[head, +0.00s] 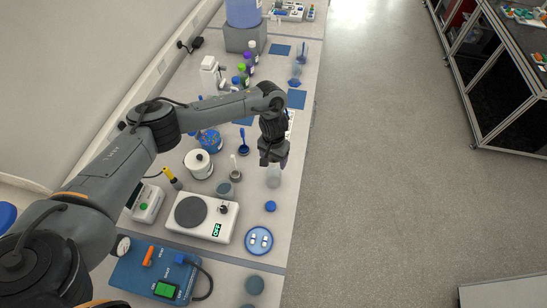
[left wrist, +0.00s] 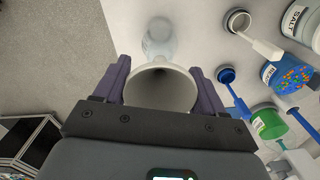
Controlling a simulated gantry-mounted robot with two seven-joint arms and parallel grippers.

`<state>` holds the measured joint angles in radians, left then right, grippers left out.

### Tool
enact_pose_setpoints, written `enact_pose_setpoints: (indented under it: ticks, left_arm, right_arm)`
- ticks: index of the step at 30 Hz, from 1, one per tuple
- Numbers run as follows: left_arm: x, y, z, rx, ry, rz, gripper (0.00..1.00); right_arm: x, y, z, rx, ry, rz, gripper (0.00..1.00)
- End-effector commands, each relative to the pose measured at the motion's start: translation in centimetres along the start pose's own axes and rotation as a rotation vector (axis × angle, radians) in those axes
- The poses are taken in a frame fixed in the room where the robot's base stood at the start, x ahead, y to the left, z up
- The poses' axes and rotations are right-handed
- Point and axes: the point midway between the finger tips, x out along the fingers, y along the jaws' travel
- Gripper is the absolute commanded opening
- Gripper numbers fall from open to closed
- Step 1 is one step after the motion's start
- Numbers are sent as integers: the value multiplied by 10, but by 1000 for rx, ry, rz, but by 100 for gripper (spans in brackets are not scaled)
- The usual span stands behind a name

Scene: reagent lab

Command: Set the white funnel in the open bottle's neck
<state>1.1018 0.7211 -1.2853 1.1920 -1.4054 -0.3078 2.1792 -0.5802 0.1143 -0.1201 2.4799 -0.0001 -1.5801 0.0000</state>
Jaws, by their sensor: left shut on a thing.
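My left gripper (head: 272,163) points down over the right part of the bench. In the left wrist view, its two dark fingers (left wrist: 160,88) are shut on the white funnel (left wrist: 160,72), whose wide round mouth faces the camera. A clear bottle (left wrist: 158,35) shows just beyond the funnel's rim. In the head view, the clear bottle (head: 273,178) stands right below the gripper, and the funnel is hidden by the gripper. I cannot tell whether the funnel's stem is in the bottle's neck. My right gripper is not in view.
A blue cap (head: 270,206) and a blue round dish (head: 259,240) lie nearer on the bench. A hotplate (head: 202,217) and a white jar (head: 198,163) stand to the left. Small pots with spoons (head: 244,144) are close by. The bench's right edge is near the bottle.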

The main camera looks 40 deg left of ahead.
Motion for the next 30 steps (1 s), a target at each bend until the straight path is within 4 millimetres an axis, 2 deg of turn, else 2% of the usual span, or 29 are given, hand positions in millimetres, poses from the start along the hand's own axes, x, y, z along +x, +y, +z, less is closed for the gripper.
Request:
enact_pose_setpoints:
  ticks: [18, 30]
  left_arm:
    - [15, 0, 0, 0, 0, 0, 42]
    - [17, 0, 0, 0, 0, 0, 42]
  right_arm:
    - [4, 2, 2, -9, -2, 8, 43]
    - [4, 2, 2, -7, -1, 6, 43]
